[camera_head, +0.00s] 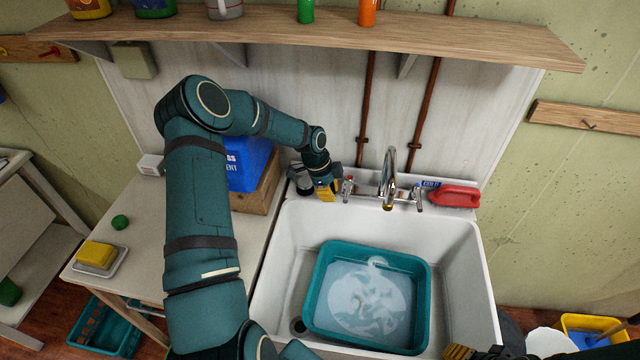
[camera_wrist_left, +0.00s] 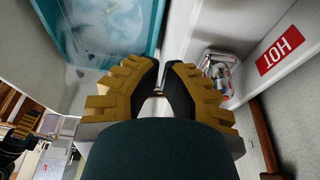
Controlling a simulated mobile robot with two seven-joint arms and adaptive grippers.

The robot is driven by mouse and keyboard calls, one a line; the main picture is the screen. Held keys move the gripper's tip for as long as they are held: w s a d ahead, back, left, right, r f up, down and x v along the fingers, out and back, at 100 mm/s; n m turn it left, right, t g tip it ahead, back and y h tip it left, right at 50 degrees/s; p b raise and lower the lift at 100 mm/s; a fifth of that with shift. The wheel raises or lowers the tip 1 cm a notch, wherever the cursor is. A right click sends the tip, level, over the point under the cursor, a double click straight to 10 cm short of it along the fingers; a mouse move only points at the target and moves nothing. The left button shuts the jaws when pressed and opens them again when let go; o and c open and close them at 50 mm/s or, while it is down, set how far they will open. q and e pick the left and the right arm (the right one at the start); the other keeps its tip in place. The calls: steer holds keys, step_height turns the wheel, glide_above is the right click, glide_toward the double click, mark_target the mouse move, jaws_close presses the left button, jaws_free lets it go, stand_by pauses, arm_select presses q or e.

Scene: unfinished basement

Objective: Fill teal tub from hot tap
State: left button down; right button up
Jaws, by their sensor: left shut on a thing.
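The teal tub (camera_head: 316,300) sits in the white sink (camera_head: 464,250) with cloudy, pale water (camera_head: 365,300) in it. It also shows at the top left of the left wrist view (camera_wrist_left: 150,45). The chrome spout (camera_head: 388,180) stands over the tub's back edge; I cannot make out a clear stream. My left gripper (camera_head: 327,190) is at the red-marked hot tap handle (camera_head: 348,188) and shut on it; its fingers (camera_wrist_left: 160,85) mostly hide the grip in the wrist view.
A red HOT label (camera_wrist_left: 282,50) is beside the left gripper. A red bottle (camera_head: 455,196) lies right of the other tap handle (camera_head: 419,193). A blue container (camera_head: 247,163) and wooden box (camera_head: 262,190) stand close left. A shelf (camera_head: 330,30) overhangs the sink.

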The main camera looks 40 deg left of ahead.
arm_select(q)
steer(key=shift+w+d+f, duration=0.15)
steer(key=shift+w+d, duration=0.15)
steer(key=shift+d, duration=0.4)
steer(key=shift+w+d+f+n+b, duration=0.15)
steer(key=shift+d+n+b, duration=0.15)
steer(key=shift+d+b, duration=0.3)
steer(key=v, duration=1.2)
